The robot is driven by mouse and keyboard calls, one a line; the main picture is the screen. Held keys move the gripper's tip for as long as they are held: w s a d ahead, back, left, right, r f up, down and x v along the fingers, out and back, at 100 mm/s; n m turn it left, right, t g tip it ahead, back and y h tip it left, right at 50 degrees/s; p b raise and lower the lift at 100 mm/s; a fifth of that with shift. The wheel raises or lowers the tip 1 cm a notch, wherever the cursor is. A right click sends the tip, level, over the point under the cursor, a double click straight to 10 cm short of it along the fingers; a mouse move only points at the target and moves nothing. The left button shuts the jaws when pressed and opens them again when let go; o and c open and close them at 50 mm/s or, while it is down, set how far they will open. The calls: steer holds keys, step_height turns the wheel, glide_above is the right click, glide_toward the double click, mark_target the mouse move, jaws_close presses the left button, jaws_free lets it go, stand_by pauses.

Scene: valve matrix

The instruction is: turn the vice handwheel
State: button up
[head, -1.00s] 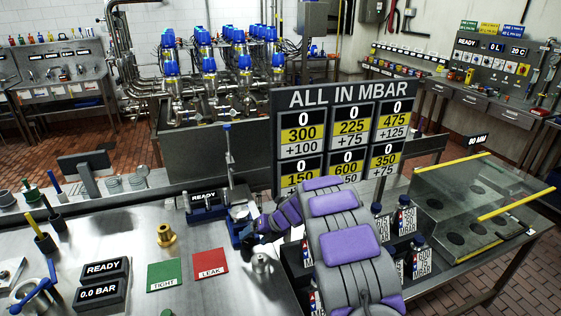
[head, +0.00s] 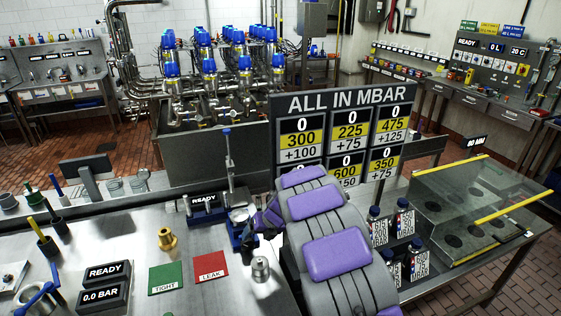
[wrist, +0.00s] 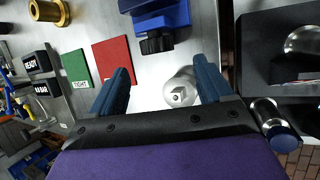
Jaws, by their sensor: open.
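The small blue vice (head: 240,232) stands on the steel bench, partly hidden by my arm in the head view. In the wrist view the blue vice body (wrist: 163,14) is at the top, with a black knurled handwheel (wrist: 156,44) on its near side. My gripper (wrist: 163,78) is open and empty, its two blue fingers pointing toward the vice. The handwheel lies beyond the fingertips, between their lines, and nothing touches it. A silver cylinder (wrist: 180,92) shows between the fingers, nearer the right one. In the head view my gripper (head: 268,232) is small and dark beside the vice.
Green (head: 168,278) and red (head: 211,265) plates lie left of the vice, with a brass fitting (head: 167,240) behind them. A pressure board (head: 342,130) rises behind.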

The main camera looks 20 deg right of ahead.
steer(key=d+r+m+t+h, duration=0.2)
steer(key=d+r+m+t, duration=0.1)
steer(key=r, duration=0.9)
steer(key=w+d+r+m+t+h+p, duration=0.1)
steer(key=d+r+m+t, duration=0.3)
steer(key=r, duration=0.9)
steer(key=m+h, duration=0.1)
steer(key=m, duration=0.1)
steer(key=shift+d+m, duration=0.3)
steer(key=shift+d, duration=0.05)
steer(key=shift+w, duration=0.1)
